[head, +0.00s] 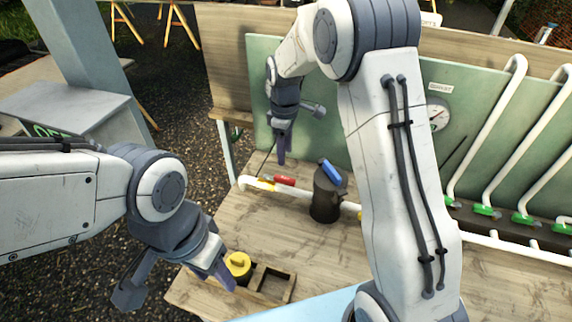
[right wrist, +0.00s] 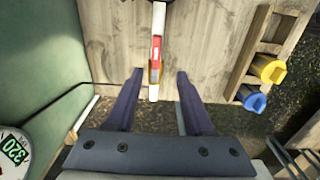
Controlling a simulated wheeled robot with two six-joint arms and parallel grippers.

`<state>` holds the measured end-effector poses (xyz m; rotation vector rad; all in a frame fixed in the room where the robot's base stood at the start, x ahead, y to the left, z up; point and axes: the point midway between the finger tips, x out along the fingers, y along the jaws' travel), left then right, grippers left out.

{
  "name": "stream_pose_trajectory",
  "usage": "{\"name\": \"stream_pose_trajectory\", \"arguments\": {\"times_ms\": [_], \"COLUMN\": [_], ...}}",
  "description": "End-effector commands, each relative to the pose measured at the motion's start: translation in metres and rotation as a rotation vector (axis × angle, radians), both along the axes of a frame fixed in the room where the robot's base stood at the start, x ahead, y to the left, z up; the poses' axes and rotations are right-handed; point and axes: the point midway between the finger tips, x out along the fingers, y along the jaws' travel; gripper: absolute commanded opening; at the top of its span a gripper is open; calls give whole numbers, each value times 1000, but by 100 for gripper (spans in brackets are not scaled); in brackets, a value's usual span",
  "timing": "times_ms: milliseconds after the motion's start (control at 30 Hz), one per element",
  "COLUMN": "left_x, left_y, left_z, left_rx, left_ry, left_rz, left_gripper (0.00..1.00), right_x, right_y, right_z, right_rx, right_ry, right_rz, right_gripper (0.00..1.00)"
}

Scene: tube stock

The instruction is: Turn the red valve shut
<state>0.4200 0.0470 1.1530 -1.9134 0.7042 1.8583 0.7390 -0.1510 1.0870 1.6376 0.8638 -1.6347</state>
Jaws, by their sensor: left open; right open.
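The red valve (head: 284,180) is a small red lever on a yellow body, set on the white pipe (head: 260,184) along the left part of the bench. In the right wrist view the red lever (right wrist: 155,52) lies in line with the pipe, ahead of and between the fingertips. My right gripper (head: 281,155) is open, points down and is just above the valve, apart from it. Its two purple fingers also show in the right wrist view (right wrist: 160,74). My left gripper (head: 220,273) is open beside the wooden rack at the bench's front left.
A dark canister (head: 327,195) with a blue handle stands right of the valve. The rack holds a yellow-capped item (head: 238,266); a blue one (right wrist: 252,98) shows in the right wrist view. A green panel (head: 262,80) with a gauge (head: 437,116) stands behind. Green valves (head: 487,211) sit right.

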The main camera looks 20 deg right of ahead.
Motion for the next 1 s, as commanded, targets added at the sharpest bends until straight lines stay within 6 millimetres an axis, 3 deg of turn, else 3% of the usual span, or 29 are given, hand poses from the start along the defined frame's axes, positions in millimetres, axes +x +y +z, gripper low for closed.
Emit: {"name": "stream_pose_trajectory", "arguments": {"times_ms": [167,633,1000], "left_x": [0,0,0], "left_y": [0,0,0], "left_z": [6,28,30], "left_rx": [0,0,0], "left_ry": [0,0,0], "left_rz": [0,1,1], "left_gripper": [50,50,50], "right_x": [6,4,5], "right_y": [-8,-8,-8], "right_z": [-15,-94,-107], "right_rx": [-2,-1,-1], "right_ry": [5,6,0], "right_rz": [10,8,8], "right_gripper": [52,52,52]}}
